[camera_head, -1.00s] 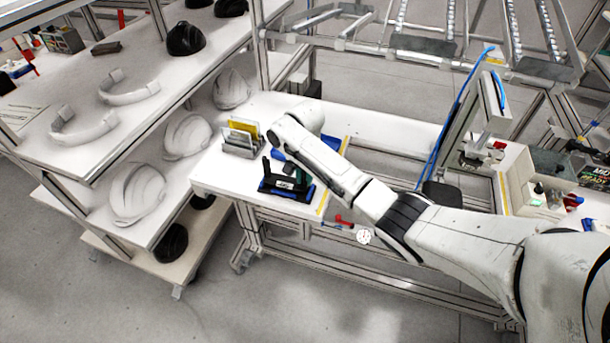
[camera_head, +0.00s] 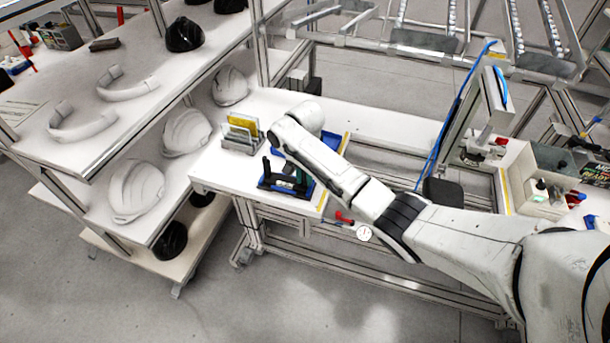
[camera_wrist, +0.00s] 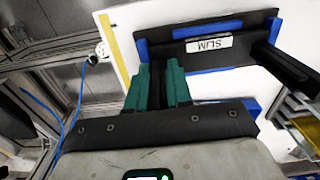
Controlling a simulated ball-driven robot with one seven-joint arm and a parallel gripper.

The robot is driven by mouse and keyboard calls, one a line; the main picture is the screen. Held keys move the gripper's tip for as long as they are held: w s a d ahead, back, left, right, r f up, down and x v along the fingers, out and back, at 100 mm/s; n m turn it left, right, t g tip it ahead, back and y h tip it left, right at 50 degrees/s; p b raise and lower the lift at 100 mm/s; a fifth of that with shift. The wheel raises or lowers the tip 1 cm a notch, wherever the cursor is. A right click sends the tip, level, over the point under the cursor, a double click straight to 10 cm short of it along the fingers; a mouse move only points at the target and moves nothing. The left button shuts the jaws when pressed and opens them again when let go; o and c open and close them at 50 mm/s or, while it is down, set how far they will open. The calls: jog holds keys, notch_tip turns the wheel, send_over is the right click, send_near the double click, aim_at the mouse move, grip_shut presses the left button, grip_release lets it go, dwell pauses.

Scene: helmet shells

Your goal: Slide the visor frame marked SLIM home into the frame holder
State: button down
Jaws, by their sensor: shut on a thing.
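In the wrist view, a black part with a white SLIM label (camera_wrist: 208,43), upside down, lies between blue strips of the frame holder (camera_wrist: 195,30). A black bar (camera_wrist: 285,66) stands up at its right end. My gripper (camera_wrist: 157,82) has teal fingers shut on a narrow dark piece between them, which looks like part of the black visor frame. In the head view the blue and black holder (camera_head: 270,184) sits at the near end of the white bench, my gripper (camera_head: 301,178) at its right side. My arm hides part of it; how deep the frame sits cannot be told.
A slotted rack (camera_head: 240,140) with grey and yellow plates stands left of the holder. A blue tray (camera_head: 331,139) lies behind my wrist. Shelves with white helmet shells (camera_head: 136,190) are at the left. The bench (camera_head: 385,128) is clear toward the right.

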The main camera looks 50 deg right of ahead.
jog(key=shift+f, duration=0.2)
jog(key=c, duration=0.9)
grip_release()
jog(key=shift+c, duration=0.2)
notch_tip(320, 180, up, 11)
jog(key=shift+f+b, duration=0.15)
jog(key=shift+b, duration=0.45)
